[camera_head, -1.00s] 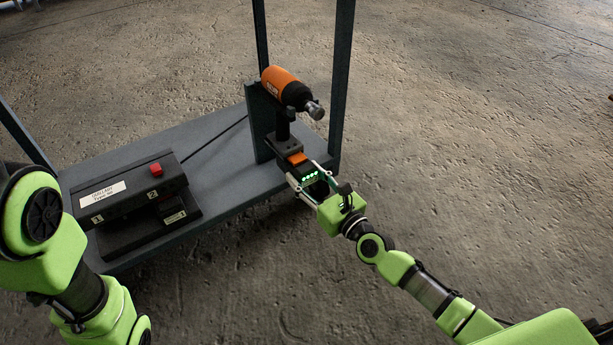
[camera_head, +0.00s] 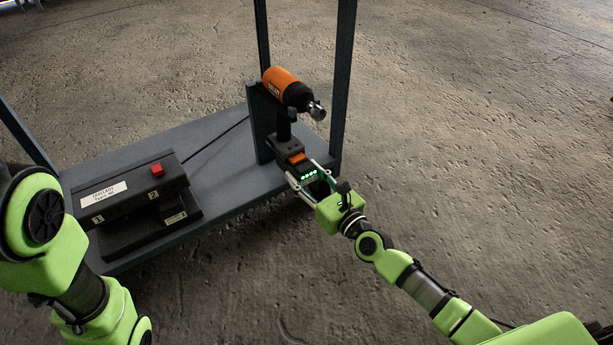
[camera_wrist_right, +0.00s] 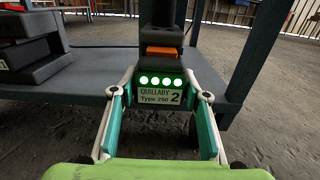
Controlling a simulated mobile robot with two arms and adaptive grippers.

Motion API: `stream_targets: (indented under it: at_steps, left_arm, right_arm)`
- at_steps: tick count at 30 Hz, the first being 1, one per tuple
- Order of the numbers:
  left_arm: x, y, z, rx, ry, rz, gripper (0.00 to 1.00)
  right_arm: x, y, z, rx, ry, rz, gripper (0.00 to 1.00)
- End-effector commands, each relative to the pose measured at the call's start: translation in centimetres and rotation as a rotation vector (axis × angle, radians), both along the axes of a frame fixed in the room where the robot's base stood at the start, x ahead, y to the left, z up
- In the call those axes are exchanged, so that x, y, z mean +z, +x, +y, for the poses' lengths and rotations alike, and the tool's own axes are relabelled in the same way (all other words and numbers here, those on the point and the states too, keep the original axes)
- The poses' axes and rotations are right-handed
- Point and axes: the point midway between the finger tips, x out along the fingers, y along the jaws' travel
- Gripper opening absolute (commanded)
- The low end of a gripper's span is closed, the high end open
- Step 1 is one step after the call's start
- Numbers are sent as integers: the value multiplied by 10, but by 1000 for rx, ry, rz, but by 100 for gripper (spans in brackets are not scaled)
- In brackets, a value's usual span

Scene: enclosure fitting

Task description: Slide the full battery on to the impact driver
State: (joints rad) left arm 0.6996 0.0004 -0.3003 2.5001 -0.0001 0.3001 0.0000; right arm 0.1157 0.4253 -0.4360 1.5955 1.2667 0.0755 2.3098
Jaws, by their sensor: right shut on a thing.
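The impact driver (camera_head: 285,88), orange and black, stands upright in a holder at the shelf's right end, its chuck pointing right. The battery (camera_head: 308,174), black with several lit green lights, is at the foot of the driver's handle. In the right wrist view the battery (camera_wrist_right: 160,93) reads "QUILLABY Type 250 2", and an orange latch (camera_wrist_right: 161,52) shows above it. My right gripper (camera_head: 306,182) is shut on the battery, one finger on each side. Whether the battery is fully seated is hidden. My left arm is at the left edge; its gripper is out of view.
A black charger (camera_head: 130,190) with a red button and slots labelled 1 and 2 sits on the grey shelf (camera_head: 230,180), its cable running back. Shelf posts (camera_head: 342,80) rise beside and behind the driver. The floor to the right is clear.

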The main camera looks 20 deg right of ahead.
Motion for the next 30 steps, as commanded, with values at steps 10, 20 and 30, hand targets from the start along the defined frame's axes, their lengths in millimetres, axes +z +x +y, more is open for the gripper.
stream_targets:
  at_steps: [10, 20, 30]
  left_arm:
    - [-1, 0, 0, 0, 0, 0, 100]
    - [-2, 0, 0, 0, 0, -1, 100]
    - [-4, 0, 0, 0, 0, -1, 100]
  right_arm:
    - [4, 8, 2, -2, 2, -7, 8]
    - [4, 13, 4, -1, 2, -7, 8]
    - [4, 19, 6, -2, 1, -7, 8]
